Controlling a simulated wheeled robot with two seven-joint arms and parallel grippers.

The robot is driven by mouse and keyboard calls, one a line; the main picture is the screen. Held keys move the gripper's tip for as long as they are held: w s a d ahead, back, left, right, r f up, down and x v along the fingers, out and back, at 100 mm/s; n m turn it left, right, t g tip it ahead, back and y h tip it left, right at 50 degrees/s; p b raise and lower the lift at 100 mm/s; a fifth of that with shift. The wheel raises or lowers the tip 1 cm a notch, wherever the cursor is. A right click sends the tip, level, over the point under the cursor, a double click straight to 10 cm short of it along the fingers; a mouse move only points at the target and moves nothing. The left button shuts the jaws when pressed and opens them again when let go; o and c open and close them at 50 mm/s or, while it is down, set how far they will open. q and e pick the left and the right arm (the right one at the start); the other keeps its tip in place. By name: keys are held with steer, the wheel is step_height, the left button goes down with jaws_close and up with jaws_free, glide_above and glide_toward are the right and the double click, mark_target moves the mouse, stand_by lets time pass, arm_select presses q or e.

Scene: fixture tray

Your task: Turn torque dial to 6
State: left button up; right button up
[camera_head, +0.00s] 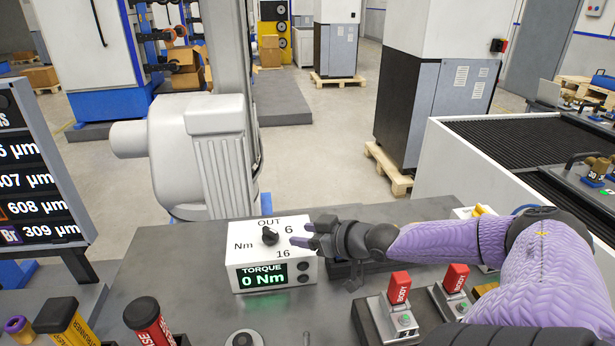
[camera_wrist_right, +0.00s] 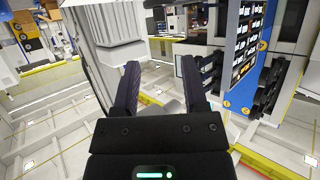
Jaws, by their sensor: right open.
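The torque box (camera_head: 256,252) is a white block on the grey bench, with OUT, 6, 16 and Nm printed on top. Its black dial (camera_head: 270,236) sits on the top face; its exact pointer direction is too small to tell. The green display (camera_head: 262,276) reads TORQUE 0 Nm. My right gripper (camera_head: 304,235) is at the right edge of the box top, just right of the printed 6, open and apart from the dial. In the right wrist view its two dark fingers (camera_wrist_right: 158,68) are spread with nothing between them; the dial does not show there. My left gripper is not in view.
Red-topped BODY fixtures (camera_head: 399,289) stand at the front right below my right arm. A measurement screen (camera_head: 35,175) is at the left. The bench left of the torque box is clear.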

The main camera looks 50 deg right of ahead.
mark_target(272, 230)
steer(key=d+m, duration=0.1)
steer(key=m, duration=0.4)
steer(key=d+r+m+h, duration=0.1)
steer(key=m, duration=0.4)
steer(key=m+h, duration=0.1)
steer(key=m, duration=0.4)
steer(key=shift+w+d+r, duration=0.35)
steer(key=shift+d, duration=0.05)
steer(key=m, duration=0.6)
steer(key=shift+s+d+m, duration=0.15)
steer(key=shift+m, duration=0.25)
steer(key=w+a+f+m+b, duration=0.1)
steer(key=w+m, duration=0.1)
steer(key=m, duration=0.2)
steer(key=w+a+f+m+y+b, duration=0.1)
steer(key=w+f+m, duration=0.1)
steer(key=m, duration=0.3)
steer(key=w+a+f+m+y+b, duration=0.1)
steer(key=w+f+m+b, duration=0.1)
steer(key=m, duration=0.3)
steer(key=shift+w+a+f, duration=0.15)
steer(key=shift+w+a, duration=0.25)
steer(key=shift+w, duration=0.35)
steer(key=shift+w+f, duration=0.15)
steer(key=shift+w, duration=0.45)
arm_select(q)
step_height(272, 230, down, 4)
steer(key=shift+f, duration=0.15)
